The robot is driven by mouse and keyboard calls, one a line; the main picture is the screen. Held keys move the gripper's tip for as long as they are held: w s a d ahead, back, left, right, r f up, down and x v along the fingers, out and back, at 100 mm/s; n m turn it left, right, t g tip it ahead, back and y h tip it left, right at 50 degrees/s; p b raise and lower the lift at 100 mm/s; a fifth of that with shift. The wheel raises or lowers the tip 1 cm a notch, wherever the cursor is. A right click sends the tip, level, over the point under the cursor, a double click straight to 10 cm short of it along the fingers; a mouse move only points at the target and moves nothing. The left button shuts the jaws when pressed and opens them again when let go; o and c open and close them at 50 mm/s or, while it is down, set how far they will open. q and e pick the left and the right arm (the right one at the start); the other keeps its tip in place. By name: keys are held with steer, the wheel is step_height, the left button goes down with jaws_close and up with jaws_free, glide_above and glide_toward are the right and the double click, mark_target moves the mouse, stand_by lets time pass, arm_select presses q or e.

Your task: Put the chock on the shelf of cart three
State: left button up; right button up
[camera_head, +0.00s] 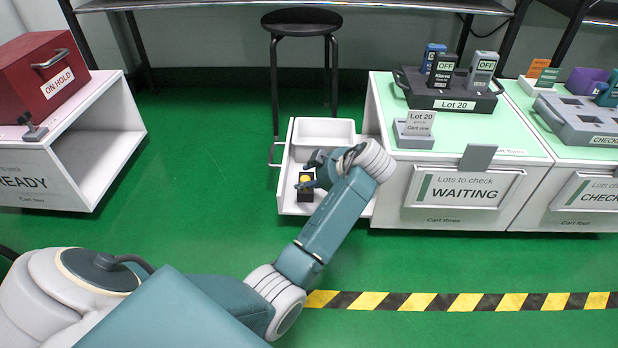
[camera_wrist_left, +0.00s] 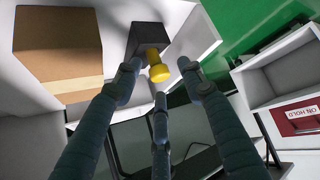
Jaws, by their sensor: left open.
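The chock is likely the small black block with a yellow knob (camera_head: 305,193), standing in a low white open unit (camera_head: 284,203) at the left side of cart three (camera_head: 520,200). In the left wrist view the chock's yellow knob (camera_wrist_left: 158,70) shows between the finger ends. My left gripper (camera_head: 312,170) is open and empty, with its fingers around the knob; contact cannot be told. Cart three has a green top and a front panel marked WAITING. Its inner shelf does not show. My right gripper is not in view.
A brown box (camera_wrist_left: 58,50) lies close beside the chock in the left wrist view. A black stool (camera_head: 301,22) stands behind the white unit. A dark rack (camera_head: 452,98) stands on cart three. A white cart (camera_head: 50,180) with a red box (camera_head: 38,78) is left. Green floor between is clear.

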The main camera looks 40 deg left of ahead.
arm_select(q)
steer(key=p+v, duration=0.6)
steer(key=v, duration=0.5)
steer(key=shift+p, duration=0.3)
steer(key=shift+r, duration=0.1)
